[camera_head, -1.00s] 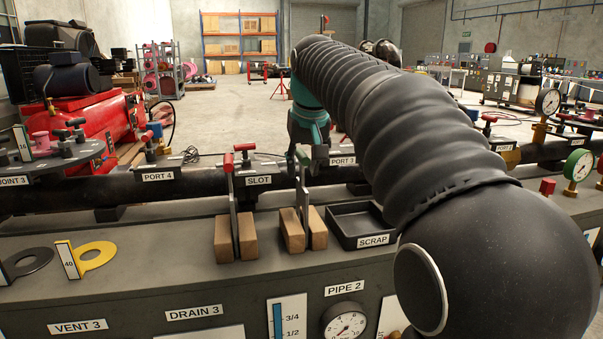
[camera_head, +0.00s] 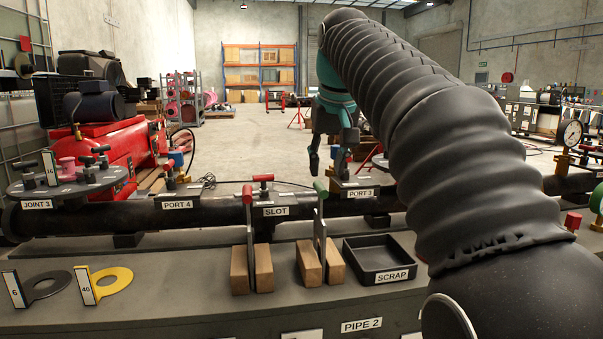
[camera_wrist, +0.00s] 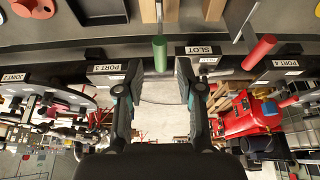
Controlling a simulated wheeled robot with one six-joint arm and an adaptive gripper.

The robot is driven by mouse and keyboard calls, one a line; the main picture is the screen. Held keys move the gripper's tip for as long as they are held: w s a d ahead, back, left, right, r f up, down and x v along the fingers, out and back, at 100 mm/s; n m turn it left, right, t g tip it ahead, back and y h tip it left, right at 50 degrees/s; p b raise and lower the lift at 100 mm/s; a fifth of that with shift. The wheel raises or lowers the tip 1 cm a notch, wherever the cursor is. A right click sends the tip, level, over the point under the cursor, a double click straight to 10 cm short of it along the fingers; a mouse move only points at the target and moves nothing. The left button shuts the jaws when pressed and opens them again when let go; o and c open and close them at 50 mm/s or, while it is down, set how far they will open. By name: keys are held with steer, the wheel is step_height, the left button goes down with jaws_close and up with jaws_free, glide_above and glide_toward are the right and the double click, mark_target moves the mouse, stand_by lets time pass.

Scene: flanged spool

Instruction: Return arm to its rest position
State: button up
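My black, ribbed arm (camera_head: 430,130) reaches from the lower right toward the upper middle in the head view. My gripper (camera_head: 328,166) hangs above the pipe, left of the PORT 3 label. In the wrist view my gripper (camera_wrist: 157,80) is open, with nothing visible between its two spread fingers. The green-handled plate (camera_head: 320,225) stands upright between wooden blocks, below my gripper. Its green handle also shows in the wrist view (camera_wrist: 160,52), beyond the fingertips. A red-handled plate (camera_head: 250,230) stands upright between blocks to its left.
The black pipe (camera_head: 225,211) runs across behind the bench, with a red handle at SLOT (camera_head: 263,182). The SCRAP tray (camera_head: 380,249) looks empty. A yellow ring tag (camera_head: 112,280) and dark ring tag (camera_head: 45,288) lie at left. The floor behind is open.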

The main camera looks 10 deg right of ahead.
steer(key=s+f+t, duration=0.1)
steer(key=s+f, duration=2.4)
steer(key=f, duration=0.4)
steer(key=shift+s, duration=0.2)
steer(key=shift+a, duration=0.15)
